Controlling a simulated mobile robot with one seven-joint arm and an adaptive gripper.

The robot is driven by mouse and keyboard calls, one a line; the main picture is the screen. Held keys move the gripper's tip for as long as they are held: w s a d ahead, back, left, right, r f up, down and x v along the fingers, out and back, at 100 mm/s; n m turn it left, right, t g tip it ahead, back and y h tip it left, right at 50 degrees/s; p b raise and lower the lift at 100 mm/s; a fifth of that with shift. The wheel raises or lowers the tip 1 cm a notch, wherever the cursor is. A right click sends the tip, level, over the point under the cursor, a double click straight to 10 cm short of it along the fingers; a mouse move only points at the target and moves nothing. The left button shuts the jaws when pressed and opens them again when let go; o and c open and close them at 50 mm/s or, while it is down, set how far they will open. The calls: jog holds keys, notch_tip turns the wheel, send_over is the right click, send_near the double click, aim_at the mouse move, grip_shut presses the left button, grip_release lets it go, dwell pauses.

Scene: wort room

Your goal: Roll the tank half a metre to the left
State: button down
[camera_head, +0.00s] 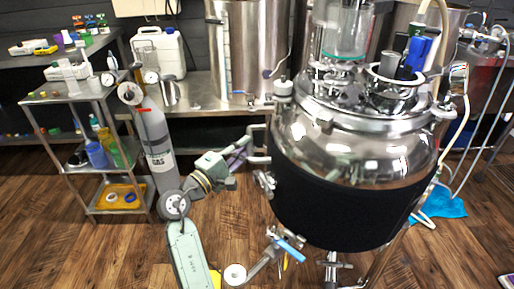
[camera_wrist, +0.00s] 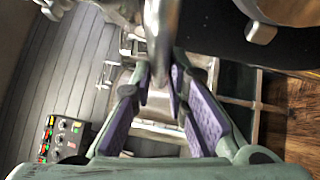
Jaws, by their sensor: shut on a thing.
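The tank (camera_head: 345,205) is a large steel vessel with a black jacket, a domed shiny lid and legs, standing right of centre in the head view. A bent steel handle (camera_head: 256,159) sticks out from its left side. My gripper (camera_head: 245,150) reaches up from the lower left to this handle. In the wrist view, my gripper (camera_wrist: 160,82) has its purple-padded fingers closed on the steel handle bar (camera_wrist: 159,35). The exact contact at the fingertips is partly hidden.
A grey gas cylinder (camera_head: 158,150) and a steel shelf cart (camera_head: 100,205) stand left of the tank. A steel bench (camera_head: 205,103) with vessels runs behind. Wood floor (camera_head: 95,255) is clear at the front left.

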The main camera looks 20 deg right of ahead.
jog(key=shift+w+a+r, duration=0.1)
jog(key=shift+a+r, duration=0.1)
jog(key=shift+r, duration=0.2)
jog(key=shift+d, duration=0.1)
jog(key=c, duration=1.6)
grip_release()
jog(key=shift+d+f, duration=0.1)
jog(key=shift+d, duration=0.05)
jog(key=shift+o, duration=0.2)
jog(key=shift+f, duration=0.1)
jog(key=v, duration=1.2)
